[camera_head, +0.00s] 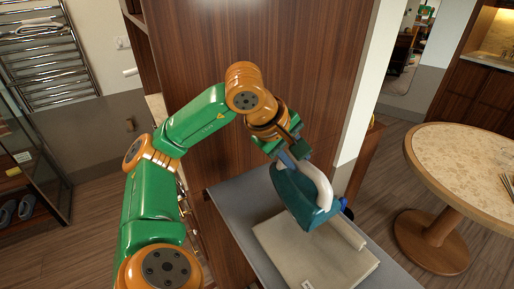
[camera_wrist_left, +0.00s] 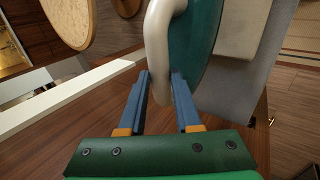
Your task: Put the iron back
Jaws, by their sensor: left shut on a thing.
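The iron (camera_head: 300,196) has a teal body and a pale handle. My left gripper (camera_head: 292,155) is shut on the iron's pale handle. In the head view the iron is tilted, above the far part of the grey ironing board (camera_head: 233,203). I cannot tell whether it touches the board. In the left wrist view the handle (camera_wrist_left: 158,45) passes between the two blue fingers of the left gripper (camera_wrist_left: 166,92), with the teal body (camera_wrist_left: 203,35) beside it. My right gripper is in neither view.
A folded beige cloth (camera_head: 315,258) lies on the board, near the iron. A dark wood panel (camera_head: 290,50) rises behind the board. A round table (camera_head: 465,165) stands at the right, with open floor between. A towel rack (camera_head: 45,60) is at the far left.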

